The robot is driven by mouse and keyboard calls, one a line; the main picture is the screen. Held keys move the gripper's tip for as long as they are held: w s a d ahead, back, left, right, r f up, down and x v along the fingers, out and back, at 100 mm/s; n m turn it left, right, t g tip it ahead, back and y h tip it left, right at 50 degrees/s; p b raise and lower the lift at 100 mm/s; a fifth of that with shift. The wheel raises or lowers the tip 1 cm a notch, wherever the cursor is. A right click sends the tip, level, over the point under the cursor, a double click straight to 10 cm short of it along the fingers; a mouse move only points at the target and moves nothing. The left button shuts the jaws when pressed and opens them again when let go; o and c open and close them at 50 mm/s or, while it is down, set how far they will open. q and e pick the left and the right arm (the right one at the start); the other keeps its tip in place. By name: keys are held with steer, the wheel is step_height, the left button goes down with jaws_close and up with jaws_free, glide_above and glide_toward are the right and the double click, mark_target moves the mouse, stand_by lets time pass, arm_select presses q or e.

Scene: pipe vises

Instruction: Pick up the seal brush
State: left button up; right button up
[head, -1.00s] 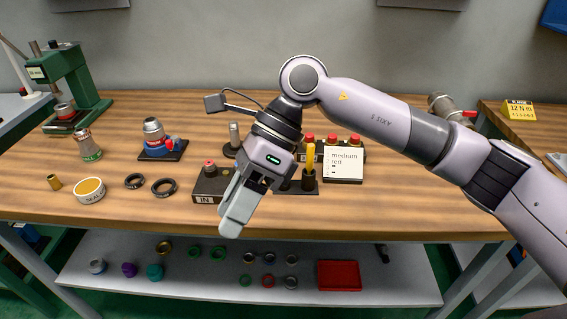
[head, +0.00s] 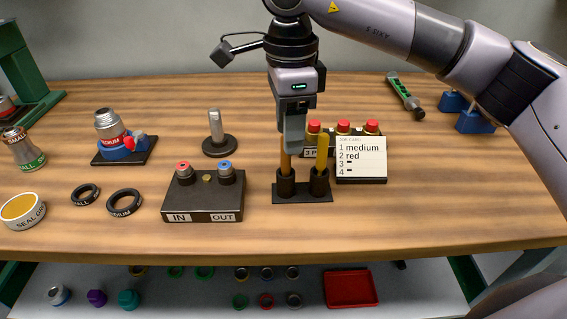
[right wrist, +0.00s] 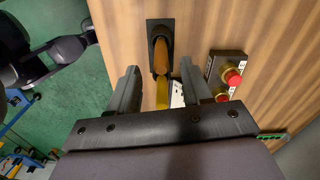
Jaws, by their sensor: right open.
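Two upright handles stand in a black two-cup holder (head: 303,194) at the table's front: an orange-brown one (head: 286,164) on the left and a yellow one (head: 322,155) on the right. I cannot tell which is the seal brush; their lower ends are hidden in the cups. My right gripper (head: 293,146) points down just above and at the orange-brown handle. In the right wrist view the open fingers (right wrist: 160,68) stand apart on either side, with the orange-brown handle (right wrist: 160,56) and yellow handle (right wrist: 162,94) in line between them. My left gripper is not in view.
The IN/OUT block (head: 203,198) stands left of the holder. A card reading "medium, red" (head: 361,158) stands close on its right, with red-topped fittings (head: 343,128) behind. A post on a round base (head: 216,134) is at back left. Two black rings (head: 124,203) lie further left.

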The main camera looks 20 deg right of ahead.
mark_target(286, 176)
steer(key=f, duration=0.6)
steer(key=shift+w+a+f, duration=0.1)
steer(key=shift+a, duration=0.1)
jaws_close()
